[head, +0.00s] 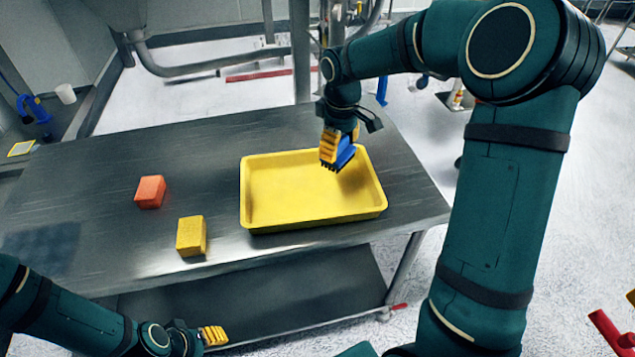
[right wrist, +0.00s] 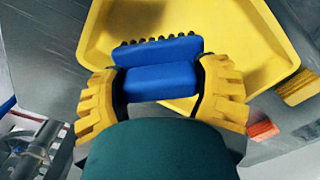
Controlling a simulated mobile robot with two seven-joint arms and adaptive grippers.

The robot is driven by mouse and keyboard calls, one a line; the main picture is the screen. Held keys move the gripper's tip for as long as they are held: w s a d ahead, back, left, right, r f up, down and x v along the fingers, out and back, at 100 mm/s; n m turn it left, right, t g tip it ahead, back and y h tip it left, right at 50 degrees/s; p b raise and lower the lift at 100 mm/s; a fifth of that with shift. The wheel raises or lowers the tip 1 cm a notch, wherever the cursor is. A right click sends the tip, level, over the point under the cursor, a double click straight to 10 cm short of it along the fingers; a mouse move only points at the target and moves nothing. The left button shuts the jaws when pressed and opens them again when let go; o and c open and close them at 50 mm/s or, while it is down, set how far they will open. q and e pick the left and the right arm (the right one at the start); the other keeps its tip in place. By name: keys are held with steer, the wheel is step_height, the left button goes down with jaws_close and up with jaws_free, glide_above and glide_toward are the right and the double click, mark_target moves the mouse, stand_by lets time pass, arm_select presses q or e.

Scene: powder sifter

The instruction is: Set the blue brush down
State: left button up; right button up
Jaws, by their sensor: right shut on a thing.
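The blue brush (head: 345,155) has dark bristles that point down. My right gripper (head: 337,146) is shut on it and holds it over the back right part of the yellow tray (head: 262,215). In the right wrist view the blue brush (right wrist: 160,75) sits between the two yellow fingers, with the yellow tray (right wrist: 245,50) beyond it. The brush looks to be above the tray floor; the exact gap is hard to tell. My left gripper (head: 213,335) is low at the front left, below the table edge, and appears empty; its finger spacing is unclear.
The steel table (head: 90,230) carries the tray. A red-orange block (head: 150,192) and a yellow block (head: 191,236) stand left of it. The table's left part is bare. Pipes (head: 210,65) run behind the table. A lower shelf (head: 300,295) lies underneath.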

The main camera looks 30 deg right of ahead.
mark_target(339, 162)
step_height(339, 162, down, 5)
steer(key=shift+s+r+b, duration=0.1)
steer(key=shift+s+b, duration=0.05)
steer(key=shift+b, duration=0.35)
steer(key=shift+f+b, duration=0.5)
steer(key=shift+f, duration=1.9)
steer(key=shift+f, duration=0.15)
steer(key=o, duration=1.3)
steer(key=shift+c, duration=0.2)
step_height(339, 162, up, 12)
steer(key=shift+r+p, duration=0.2)
steer(key=shift+p, duration=1)
